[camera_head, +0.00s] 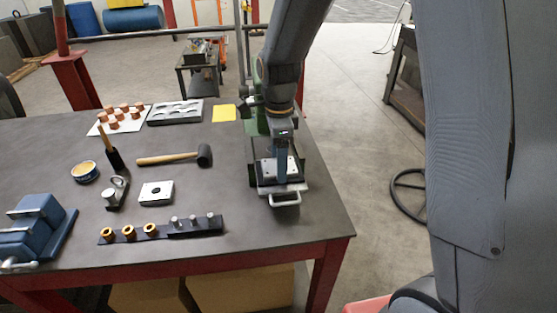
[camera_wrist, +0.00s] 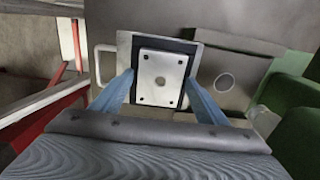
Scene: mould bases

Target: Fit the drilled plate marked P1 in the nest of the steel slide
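In the head view, the plate (camera_head: 266,170) is partly hidden behind a finger, on the slide (camera_head: 283,190) at the table's right. My gripper (camera_wrist: 160,77) has one blue finger at each side edge of the plate and appears shut on it. A dark margin shows around the plate; I cannot tell whether it is fully seated. No P1 mark is readable.
Another plate (camera_head: 156,193) with a dark centre hole lies mid-table. A mallet (camera_head: 170,158), a dark strip with rings and pins (camera_head: 160,231) and a blue vise (camera_head: 38,226) are to the left. A green machine body (camera_wrist: 292,110) stands close on the right in the wrist view.

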